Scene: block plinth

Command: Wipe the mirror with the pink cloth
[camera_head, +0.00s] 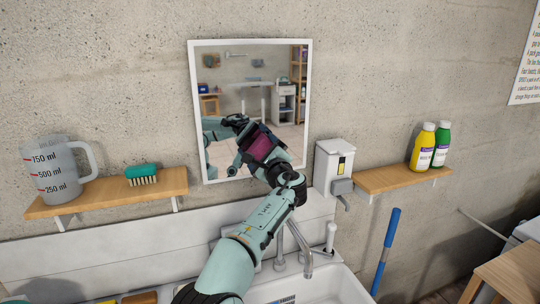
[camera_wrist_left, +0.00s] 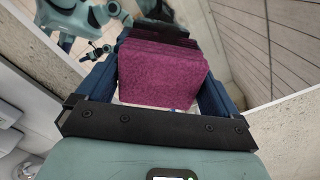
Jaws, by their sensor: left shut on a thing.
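The mirror (camera_head: 257,80) hangs on the concrete wall in a white frame. The pink cloth (camera_head: 260,147) is in my left gripper (camera_head: 256,153), at the lower part of the mirror. In the left wrist view the folded cloth (camera_wrist_left: 162,75) sits between the two blue fingers of the left gripper (camera_wrist_left: 165,60), which is shut on it. The cloth is close to the glass; I cannot tell whether it touches. The arm hides the mirror's lower right part. My right gripper is not in view.
A left shelf (camera_head: 100,193) holds a measuring jug (camera_head: 58,172) and a green brush (camera_head: 141,174). A soap dispenser (camera_head: 335,165) is right of the mirror. A right shelf (camera_head: 390,181) holds yellow (camera_head: 422,148) and green (camera_head: 441,146) bottles. A faucet (camera_head: 300,240) and sink (camera_head: 320,285) lie below.

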